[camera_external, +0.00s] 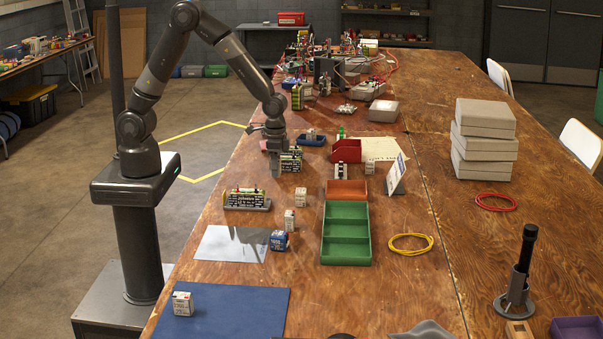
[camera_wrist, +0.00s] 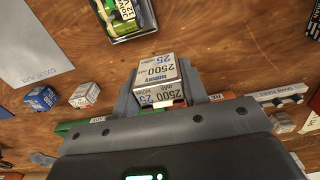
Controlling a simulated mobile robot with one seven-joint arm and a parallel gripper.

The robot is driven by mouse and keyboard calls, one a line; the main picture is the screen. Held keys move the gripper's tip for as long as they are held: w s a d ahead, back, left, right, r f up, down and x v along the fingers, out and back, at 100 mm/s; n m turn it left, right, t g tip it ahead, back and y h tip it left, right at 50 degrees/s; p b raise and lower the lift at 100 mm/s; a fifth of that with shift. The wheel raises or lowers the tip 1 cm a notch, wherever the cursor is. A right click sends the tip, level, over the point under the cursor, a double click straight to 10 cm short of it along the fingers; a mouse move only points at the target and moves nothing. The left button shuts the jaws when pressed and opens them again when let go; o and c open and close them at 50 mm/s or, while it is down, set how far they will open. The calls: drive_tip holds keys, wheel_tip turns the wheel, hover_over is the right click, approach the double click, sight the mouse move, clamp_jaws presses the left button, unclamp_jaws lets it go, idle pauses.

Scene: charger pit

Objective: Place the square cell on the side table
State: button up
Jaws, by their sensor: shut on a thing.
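My gripper (camera_external: 277,172) hangs low over the near part of the long wooden bench, just left of a battery charger (camera_external: 292,160). In the wrist view my gripper (camera_wrist: 158,88) is shut on a square cell (camera_wrist: 158,68), a white box marked 2500 with blue print and an orange-red patch. In the external view the held cell is hidden, so I cannot tell whether it touches the bench. A table (camera_external: 40,60) with several things on it stands at the far left; another (camera_external: 270,27) stands at the back. I cannot tell which is the side table.
Other small boxes (camera_external: 300,197) (camera_external: 289,220) and a blue box (camera_external: 279,239) stand nearby. A white box (camera_external: 183,303) sits on a blue mat (camera_external: 245,312). A charger (camera_external: 246,200) and a green tray (camera_external: 345,252) are close. Floor is open between bench and left table.

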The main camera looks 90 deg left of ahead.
drive_tip(key=w+d+f, duration=0.2)
drive_tip(key=w+d, duration=0.1)
drive_tip(key=w, duration=0.2)
drive_tip(key=s+d+r, duration=0.1)
drive_tip(key=s+d, duration=0.4)
drive_tip(key=d, duration=0.5)
drive_tip(key=s+d+r, duration=0.1)
drive_tip(key=s+d, duration=0.4)
drive_tip(key=d, duration=0.5)
drive_tip(key=s+d+r, duration=0.2)
drive_tip(key=s+d, duration=0.9)
drive_tip(key=s, duration=0.4)
hover_over(234, 243)
wheel_tip(234, 243, down, 7)
drive_tip(key=shift+d+f, duration=0.15)
drive_tip(key=shift+f, duration=2.05)
drive_tip(key=shift+f, duration=0.15)
drive_tip(key=o, duration=1.1)
drive_tip(key=shift+c, duration=0.2)
